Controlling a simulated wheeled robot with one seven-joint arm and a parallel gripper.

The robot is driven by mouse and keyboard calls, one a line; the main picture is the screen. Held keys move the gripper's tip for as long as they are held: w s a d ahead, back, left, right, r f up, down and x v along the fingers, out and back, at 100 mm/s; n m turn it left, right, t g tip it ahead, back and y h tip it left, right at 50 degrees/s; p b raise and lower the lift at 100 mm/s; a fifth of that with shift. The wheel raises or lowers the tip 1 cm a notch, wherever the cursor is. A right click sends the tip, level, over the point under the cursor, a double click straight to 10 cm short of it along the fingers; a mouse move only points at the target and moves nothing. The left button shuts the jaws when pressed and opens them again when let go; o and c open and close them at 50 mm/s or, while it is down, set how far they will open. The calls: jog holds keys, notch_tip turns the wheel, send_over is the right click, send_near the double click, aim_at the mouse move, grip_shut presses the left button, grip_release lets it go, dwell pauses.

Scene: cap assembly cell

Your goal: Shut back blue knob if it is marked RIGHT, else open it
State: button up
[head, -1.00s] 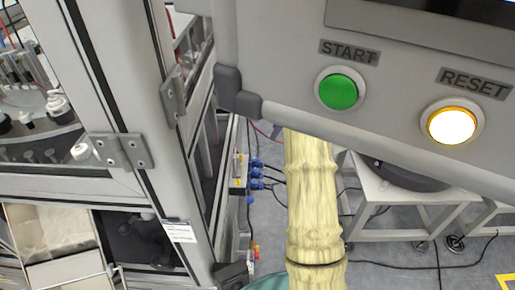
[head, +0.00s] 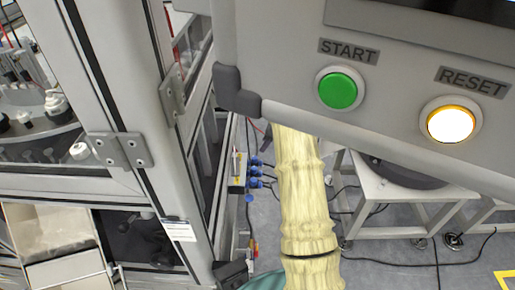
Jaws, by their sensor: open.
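Several small blue parts (head: 256,171) stick out to the right from a narrow panel on the side of the machine frame, low in the middle of the head view. Dark cables run close by them. They are too small for me to tell whether one is the back blue knob, how it is turned, or to read any RIGHT marking. My arm, in a pale yellow cover, hangs just to their right. My gripper is out of view.
A grey control panel with a green START button (head: 338,91) and a lit RESET button (head: 451,124) fills the upper right. A metal machine frame (head: 150,178) stands at left. A white stand (head: 392,206) and loose cables are on the floor at right.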

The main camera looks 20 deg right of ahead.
aim_at(255, 158)
jog(key=x, duration=0.9)
jog(key=shift+w+a, duration=0.1)
jog(key=shift+c, duration=0.5)
jog(key=shift+f, duration=0.1)
jog(key=c, duration=0.9)
